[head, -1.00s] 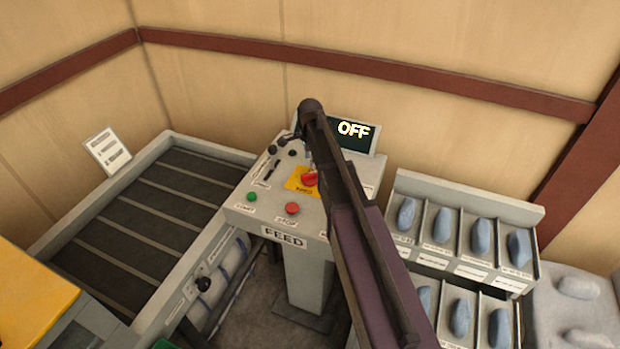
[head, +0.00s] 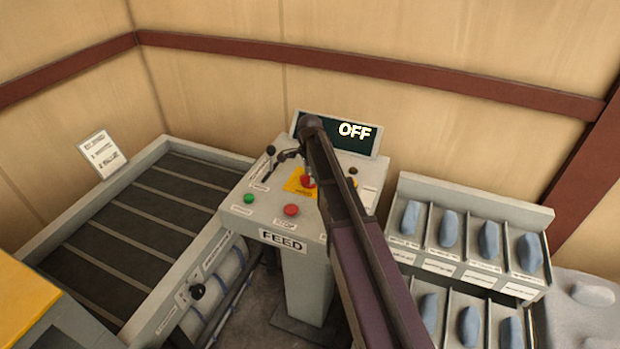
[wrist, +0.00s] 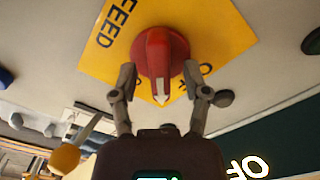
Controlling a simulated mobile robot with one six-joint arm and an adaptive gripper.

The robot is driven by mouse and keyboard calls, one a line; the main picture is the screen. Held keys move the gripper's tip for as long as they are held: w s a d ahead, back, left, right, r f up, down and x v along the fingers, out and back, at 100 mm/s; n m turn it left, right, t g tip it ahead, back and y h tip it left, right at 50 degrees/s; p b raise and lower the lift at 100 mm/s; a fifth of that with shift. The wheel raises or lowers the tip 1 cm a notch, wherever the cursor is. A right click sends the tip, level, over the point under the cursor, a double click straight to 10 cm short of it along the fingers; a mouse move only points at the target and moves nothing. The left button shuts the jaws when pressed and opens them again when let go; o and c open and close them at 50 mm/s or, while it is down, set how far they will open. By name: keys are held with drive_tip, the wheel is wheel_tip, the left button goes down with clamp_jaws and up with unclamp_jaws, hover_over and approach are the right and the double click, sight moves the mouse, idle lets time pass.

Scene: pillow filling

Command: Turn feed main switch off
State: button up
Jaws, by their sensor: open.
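The feed main switch is a red rotary knob (wrist: 160,52) with a white arrow, on a yellow plate (wrist: 105,52) marked FEED. The arrow points toward the bottom of the wrist view, toward my gripper; the plate's other lettering is partly hidden. In the head view, the knob (head: 308,182) is partly covered by my arm. My gripper (wrist: 160,78) is open, with one finger on each side of the knob's near part. I cannot tell whether the fingers touch it. The console display (head: 336,134) reads OFF.
The console also carries a green button (head: 249,198), a red button (head: 291,210) and small black controls. A slatted conveyor (head: 130,216) lies to the left. A rack of bins (head: 475,190) with blue-grey pieces stands to the right. A wooden wall rises behind.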

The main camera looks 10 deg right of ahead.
drive_tip(key=shift+f, duration=0.1)
clamp_jaws()
drive_tip(key=shift+n, duration=0.4)
drive_tip(key=n, duration=0.4)
drive_tip(key=shift+d, duration=0.1)
drive_tip(key=n, duration=0.4)
drive_tip(key=shift+n, duration=0.4)
idle(0.4)
